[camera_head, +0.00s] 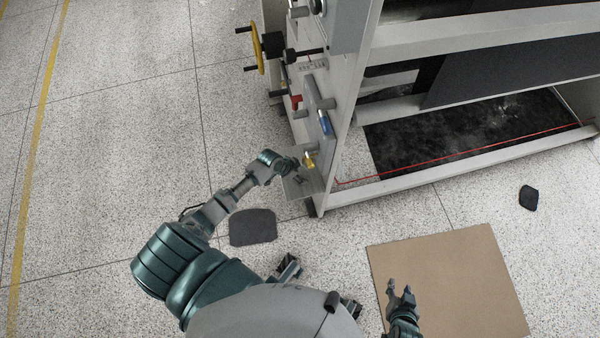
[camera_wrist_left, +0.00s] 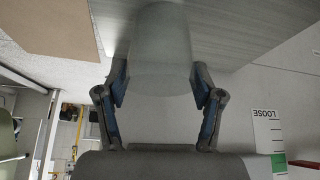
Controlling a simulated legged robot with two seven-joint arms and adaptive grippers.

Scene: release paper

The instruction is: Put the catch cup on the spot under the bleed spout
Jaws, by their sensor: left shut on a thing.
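The catch cup (camera_wrist_left: 162,50), a pale translucent cup, is between the two fingers of my left gripper (camera_wrist_left: 160,92) in the left wrist view. The gripper is shut on it. The cup's far end overlaps a grey metal plate (camera_wrist_left: 235,25); I cannot tell whether they touch. In the head view my left gripper (camera_head: 288,164) is at the small grey shelf (camera_head: 306,185) on the machine's side, and the cup is not clear there. A yellow fitting (camera_head: 310,160), possibly the bleed spout, is just above the shelf. The marked spot cannot be made out. My right gripper (camera_head: 399,290) is open and empty.
The machine frame (camera_head: 343,95) carries a blue handle (camera_head: 324,123), a red handle (camera_head: 296,102) and a yellow handwheel (camera_head: 257,50) above the shelf. A brown board (camera_head: 450,285) and a dark mat (camera_head: 253,227) lie on the floor. The floor at left is clear.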

